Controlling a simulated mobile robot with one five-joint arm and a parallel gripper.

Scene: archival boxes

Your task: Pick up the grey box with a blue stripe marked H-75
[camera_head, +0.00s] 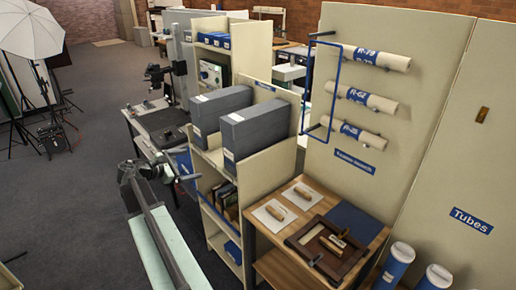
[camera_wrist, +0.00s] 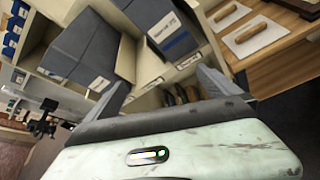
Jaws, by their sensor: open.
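Two dark grey boxes stand side by side on the upper part of a cream shelf unit. The left box (camera_head: 219,108) and the right box (camera_head: 257,128) each carry a white label low on the end face. In the wrist view the left box (camera_wrist: 82,42) and the right box (camera_wrist: 150,55) are close up, seen tilted.
Lower compartments of the shelf unit (camera_head: 209,225) hold dark folders and blue items. A cream panel (camera_head: 410,110) holds rolled tubes. Open carpet (camera_head: 70,210) lies left.

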